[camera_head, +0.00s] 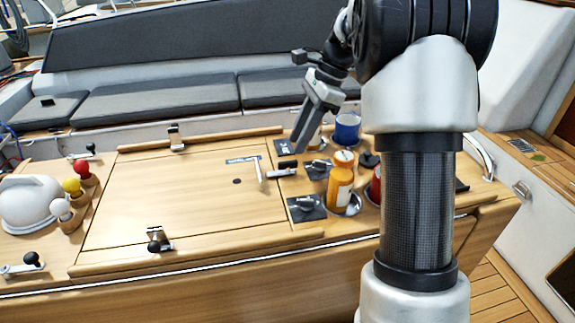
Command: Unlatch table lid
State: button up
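The wooden table lid (180,205) lies flat and closed in the table top. A latch with a black knob (158,240) sits at its near edge, and another latch (176,138) sits at its far edge. A metal fitting with a dark handle (285,170) is at the lid's right edge, beside a small upright metal piece (261,169). My gripper (299,142) hangs above the right part of the table, fingers pointing down and left, near the right-edge fitting. I cannot tell whether it touches anything. Its fingers are seen nearly edge-on, so their opening is unclear.
An orange bottle (340,185), a blue mug (347,128) and a red can (375,186), partly hidden by my arm, stand right of the lid. A white dome (30,203) and coloured balls stand at left. Grey cushioned seats (150,98) lie behind.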

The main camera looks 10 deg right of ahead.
aim_at(288, 162)
jog(key=b+x, duration=0.1)
jog(key=x, duration=0.7)
jog(key=shift+c, duration=0.4)
grip_shut()
